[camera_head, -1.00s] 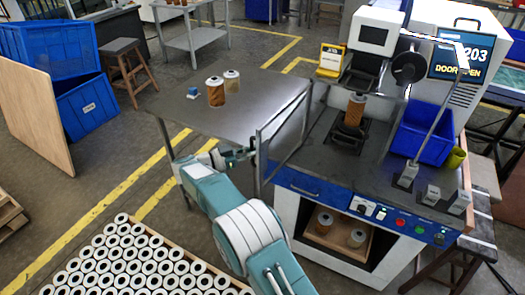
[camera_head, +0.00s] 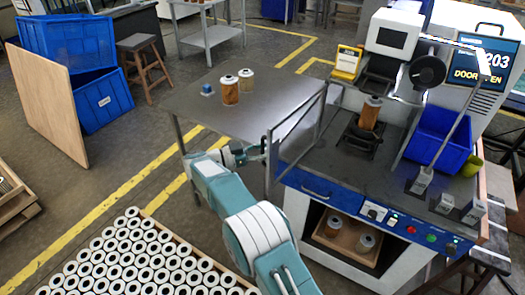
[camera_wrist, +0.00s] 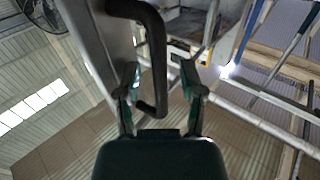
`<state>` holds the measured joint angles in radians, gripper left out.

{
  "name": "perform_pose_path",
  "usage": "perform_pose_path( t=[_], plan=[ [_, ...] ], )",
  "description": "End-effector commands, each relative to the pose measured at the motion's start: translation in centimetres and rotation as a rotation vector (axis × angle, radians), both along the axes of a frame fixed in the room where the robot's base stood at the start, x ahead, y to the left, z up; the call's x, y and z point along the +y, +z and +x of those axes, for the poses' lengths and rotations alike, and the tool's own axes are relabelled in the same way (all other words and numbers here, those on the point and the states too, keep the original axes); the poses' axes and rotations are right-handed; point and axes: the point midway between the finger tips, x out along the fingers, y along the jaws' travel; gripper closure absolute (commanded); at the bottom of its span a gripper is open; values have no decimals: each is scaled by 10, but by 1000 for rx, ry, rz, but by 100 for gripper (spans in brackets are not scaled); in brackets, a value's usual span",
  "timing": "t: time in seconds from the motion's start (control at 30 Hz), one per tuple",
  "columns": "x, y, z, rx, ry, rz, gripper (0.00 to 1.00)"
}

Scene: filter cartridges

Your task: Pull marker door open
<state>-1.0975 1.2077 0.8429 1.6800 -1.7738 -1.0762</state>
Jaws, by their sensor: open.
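The marker door (camera_head: 297,128) is a clear panel in a grey metal frame. It stands swung out at the left side of the marker machine (camera_head: 345,195), whose screen (camera_head: 478,70) shows "DOOR OPEN", partly covered. My gripper (camera_head: 262,151) is at the door's outer edge, low on the frame. In the wrist view, the black door handle (camera_wrist: 155,60) lies between the two fingers of my gripper (camera_wrist: 160,78). The fingers are open, with gaps visible beside the handle. Whether a finger touches it, I cannot tell.
A metal table (camera_head: 195,100) with two filter cartridges (camera_head: 229,92) stands left of the door. Another cartridge (camera_head: 369,112) stands inside the machine. A blue bin (camera_head: 440,135) is at its right. A crate of white-topped cartridges (camera_head: 130,262) lies at front left.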

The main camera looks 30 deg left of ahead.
Motion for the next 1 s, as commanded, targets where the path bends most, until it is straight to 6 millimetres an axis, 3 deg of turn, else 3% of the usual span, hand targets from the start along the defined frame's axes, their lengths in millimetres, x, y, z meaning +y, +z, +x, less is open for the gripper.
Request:
perform_pose_path(
  t=[0.17, 0.6, 1.0],
  plan=[
    [3, 0, -3, 0, 2, 0, 49],
    [45, -2, -50, 0, 1, 0, 49],
    [50, -2, -56, 1, 0, -1, 49]
  ],
)
